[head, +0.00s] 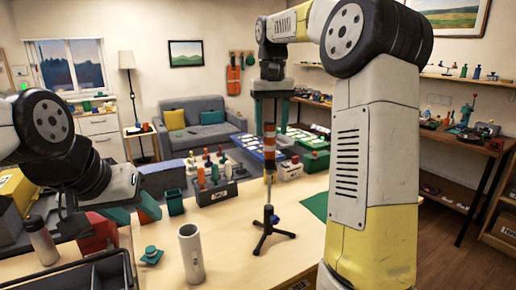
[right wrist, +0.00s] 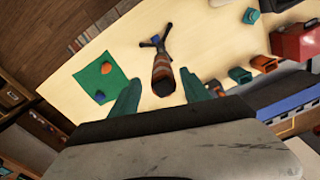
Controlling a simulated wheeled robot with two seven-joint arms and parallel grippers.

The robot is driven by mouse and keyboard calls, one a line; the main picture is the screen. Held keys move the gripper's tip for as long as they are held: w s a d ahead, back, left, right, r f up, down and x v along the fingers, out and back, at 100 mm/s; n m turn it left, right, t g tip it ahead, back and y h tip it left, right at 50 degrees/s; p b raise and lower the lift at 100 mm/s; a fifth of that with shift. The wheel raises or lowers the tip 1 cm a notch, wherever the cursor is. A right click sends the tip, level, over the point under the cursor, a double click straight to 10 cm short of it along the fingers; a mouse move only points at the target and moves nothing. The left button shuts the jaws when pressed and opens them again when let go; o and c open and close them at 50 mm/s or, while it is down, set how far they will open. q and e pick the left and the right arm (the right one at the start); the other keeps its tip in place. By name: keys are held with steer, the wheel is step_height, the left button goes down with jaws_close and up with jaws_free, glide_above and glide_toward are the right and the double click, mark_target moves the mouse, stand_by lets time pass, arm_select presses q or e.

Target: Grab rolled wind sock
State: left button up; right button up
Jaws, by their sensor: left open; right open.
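The rolled wind sock (head: 269,148), with orange and pale bands, stands upright on a thin pole over a dark tripod (head: 268,228) on the table. In the right wrist view the sock (right wrist: 162,75) shows end-on, its dark end toward the camera. My right gripper (head: 271,122) is open and points down from above, its teal fingers around the sock's upper part. In the right wrist view the sock lies between the fingers of my right gripper (right wrist: 163,95), with a gap on each side. My left gripper (head: 134,211) is low at the left, away from the sock, open and partly hidden.
A grey cylinder (head: 191,255) and a small green object (head: 151,256) stand at the table's front. A grey caddy (head: 218,192) with several bottles is left of the pole. A green mat (right wrist: 101,82) lies nearby. The table around the tripod is mostly clear.

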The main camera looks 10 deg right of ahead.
mark_target(270, 146)
steer(key=f, duration=0.6)
steer(key=shift+s+a+f, duration=0.15)
steer(key=shift+s, duration=0.05)
steer(key=shift+c, duration=0.4)
jaws_close()
